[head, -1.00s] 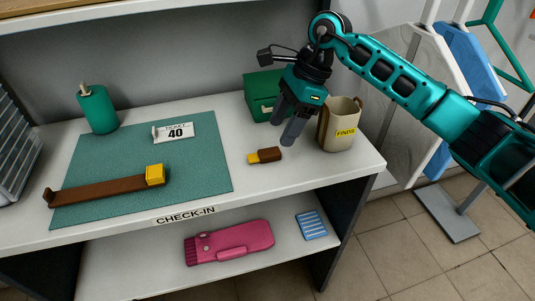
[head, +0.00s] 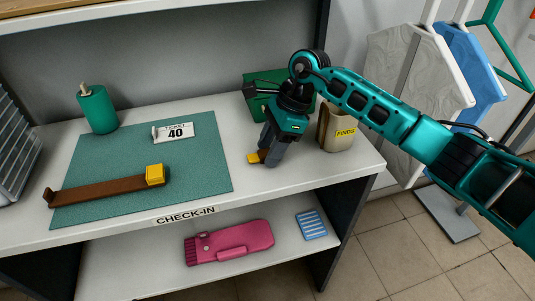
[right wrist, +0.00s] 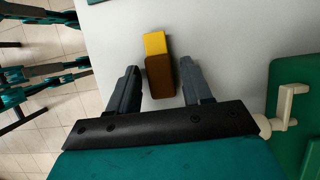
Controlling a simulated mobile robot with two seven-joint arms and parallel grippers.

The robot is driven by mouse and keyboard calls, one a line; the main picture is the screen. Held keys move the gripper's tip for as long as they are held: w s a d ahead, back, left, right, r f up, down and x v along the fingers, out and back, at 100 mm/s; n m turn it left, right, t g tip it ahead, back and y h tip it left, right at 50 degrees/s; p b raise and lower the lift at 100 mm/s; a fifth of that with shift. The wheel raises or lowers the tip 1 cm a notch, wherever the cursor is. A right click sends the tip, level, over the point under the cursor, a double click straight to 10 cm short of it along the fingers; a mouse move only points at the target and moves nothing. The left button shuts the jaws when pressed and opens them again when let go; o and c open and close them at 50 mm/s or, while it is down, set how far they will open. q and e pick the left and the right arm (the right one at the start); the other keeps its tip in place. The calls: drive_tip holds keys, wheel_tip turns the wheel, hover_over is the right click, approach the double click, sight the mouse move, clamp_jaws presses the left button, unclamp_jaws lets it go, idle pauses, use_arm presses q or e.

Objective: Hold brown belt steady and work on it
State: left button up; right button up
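The brown belt (head: 110,189) lies across the green mat (head: 210,170), with a yellow block (head: 155,174) at its right end. My right gripper (head: 268,152) points down over a small brown-and-yellow piece (head: 253,158) on the counter, right of the mat. In the right wrist view my right gripper (right wrist: 159,70) is open, with one finger on each side of the piece's brown part (right wrist: 160,78); its yellow end (right wrist: 155,43) points away. My left gripper is not in view.
A beige FINDS cup (head: 343,133) stands right of my gripper, and a green box (head: 256,98) behind it. A green bottle (head: 97,108) and a TICKET 40 card (head: 173,133) are at the back. The lower shelf holds a pink item (head: 232,243) and a blue striped item (head: 311,225).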

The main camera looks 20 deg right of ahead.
drive_tip(key=c, duration=0.8)
wheel_tip(320, 180, up, 10)
drive_tip(key=shift+r, duration=0.1)
drive_tip(key=shift+c, duration=0.2)
